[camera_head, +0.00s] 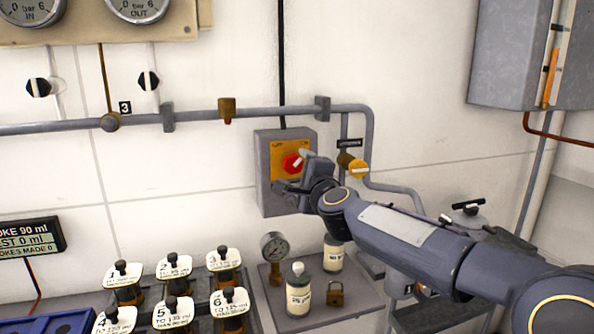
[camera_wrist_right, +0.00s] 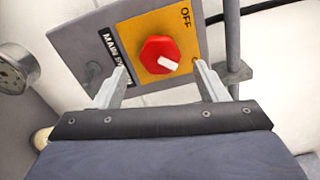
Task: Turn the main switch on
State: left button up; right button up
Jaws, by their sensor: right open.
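The main switch is a grey box (camera_head: 268,150) on the wall with a yellow plate and a red rotary knob (camera_head: 291,164). In the right wrist view the red knob (camera_wrist_right: 158,55) has a white pointer aimed toward the lower right; the plate (camera_wrist_right: 188,40) reads OFF near its upper right corner. My right gripper (camera_head: 296,176) is in front of the box. In the wrist view its open fingers (camera_wrist_right: 160,80) stand on either side of the knob's lower part, with gaps to the knob. Whether they reach its depth is unclear. My left gripper is not in view.
A pipe (camera_head: 255,113) runs above the box, with a yellow valve knob (camera_head: 359,169) to its right. A grey cabinet (camera_head: 507,55) hangs at the upper right.

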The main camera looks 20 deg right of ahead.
jog(key=s, duration=0.3)
dwell(0.4)
jog(key=s+f+n+g+y+p, duration=0.1)
jog(key=s+f+n+g, duration=0.3)
jog(key=s, duration=0.8)
jog(key=s+f+n+g+y+p, duration=0.1)
jog(key=s+f+n+g, duration=0.3)
jog(key=s+f+n, duration=0.4)
jog(key=s+f+n+g+y+p, duration=0.1)
jog(key=s+f+n+g+p, duration=0.2)
jog(key=s, duration=1.5)
notch_tip(320, 180, down, 7)
jog(key=n+g, duration=0.1)
jog(key=n, duration=0.2)
jog(key=shift+s, duration=0.15)
